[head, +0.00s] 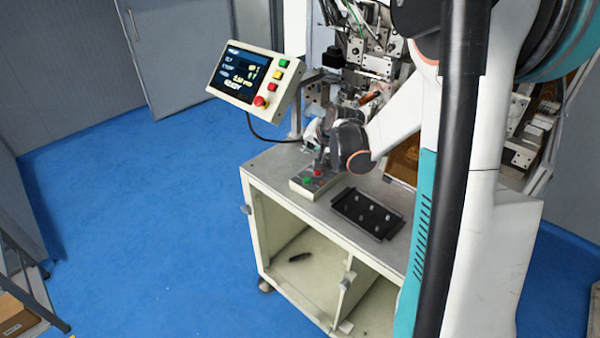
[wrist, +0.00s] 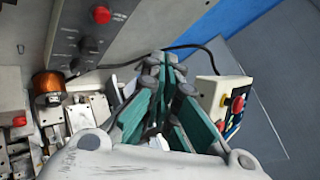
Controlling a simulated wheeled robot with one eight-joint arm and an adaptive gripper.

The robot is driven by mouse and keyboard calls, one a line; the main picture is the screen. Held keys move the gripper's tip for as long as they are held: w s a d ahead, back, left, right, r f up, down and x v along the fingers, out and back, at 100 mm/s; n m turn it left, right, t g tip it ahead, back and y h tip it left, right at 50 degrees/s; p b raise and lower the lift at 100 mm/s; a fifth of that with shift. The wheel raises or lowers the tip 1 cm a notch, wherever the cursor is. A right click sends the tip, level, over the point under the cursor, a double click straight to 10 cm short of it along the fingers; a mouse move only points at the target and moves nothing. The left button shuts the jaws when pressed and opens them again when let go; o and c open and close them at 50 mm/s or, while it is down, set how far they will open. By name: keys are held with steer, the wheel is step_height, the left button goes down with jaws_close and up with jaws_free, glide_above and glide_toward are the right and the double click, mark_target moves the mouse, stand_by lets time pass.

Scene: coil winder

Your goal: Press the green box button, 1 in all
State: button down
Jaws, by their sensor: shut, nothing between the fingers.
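The button box (head: 301,187) is a small grey box on the machine's table. Its green button (head: 308,181) shows at the front left and a red button (head: 318,172) sits behind it.
A tilted control panel (head: 249,77) with a screen and several buttons stands behind and left of the box. A black tray (head: 366,212) with small pegs lies to the right on the table (head: 277,162). Winder machinery (head: 385,60) crowds the back.

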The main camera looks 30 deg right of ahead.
mark_target(310, 178)
steer(key=shift+d+f, duration=0.35)
steer(key=shift+d, duration=0.15)
steer(key=shift+f, duration=0.1)
step_height(310, 178, down, 9)
steer(key=b, duration=0.6)
stand_by(1.3)
steer(key=shift+f+b, duration=0.25)
steer(key=shift+b, duration=0.35)
